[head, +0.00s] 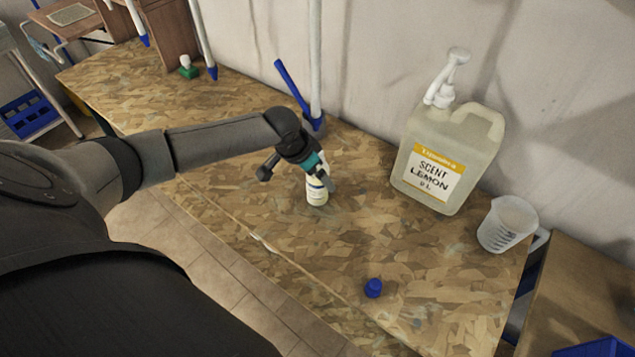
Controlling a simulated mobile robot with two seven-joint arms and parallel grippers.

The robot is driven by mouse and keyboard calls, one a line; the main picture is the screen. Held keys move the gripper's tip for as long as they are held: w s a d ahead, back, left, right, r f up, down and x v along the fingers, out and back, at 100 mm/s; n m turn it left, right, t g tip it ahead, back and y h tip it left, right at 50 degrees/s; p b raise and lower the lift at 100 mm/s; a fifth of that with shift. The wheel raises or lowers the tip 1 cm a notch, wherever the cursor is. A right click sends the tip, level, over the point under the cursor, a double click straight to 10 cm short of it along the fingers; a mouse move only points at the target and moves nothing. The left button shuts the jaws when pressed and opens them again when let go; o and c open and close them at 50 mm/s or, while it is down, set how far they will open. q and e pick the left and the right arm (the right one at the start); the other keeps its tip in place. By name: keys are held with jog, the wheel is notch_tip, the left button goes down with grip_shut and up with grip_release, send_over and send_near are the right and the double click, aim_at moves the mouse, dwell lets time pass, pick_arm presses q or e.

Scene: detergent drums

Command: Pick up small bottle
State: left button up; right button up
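The small bottle (317,193) is white with a printed label and stands upright on the wood-chip table (400,262), near its middle. My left gripper (322,178) is at the upper part of the bottle, coming from the left and above. Its fingers cover part of the bottle's top. I cannot tell whether the fingers are closed on the bottle or only around or in front of it. My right gripper is not in view.
A large jug labelled Scent Lemon (447,155) with a pump stands right of the bottle by the wall. A clear measuring cup (507,224) is at the right edge. A blue cap (373,288) lies in front. A blue-handled tool (292,87) stands behind the gripper.

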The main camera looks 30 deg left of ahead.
pick_arm(q)
jog(key=shift+w+f, duration=0.15)
jog(key=shift+f, duration=0.25)
grip_shut()
dwell(0.6)
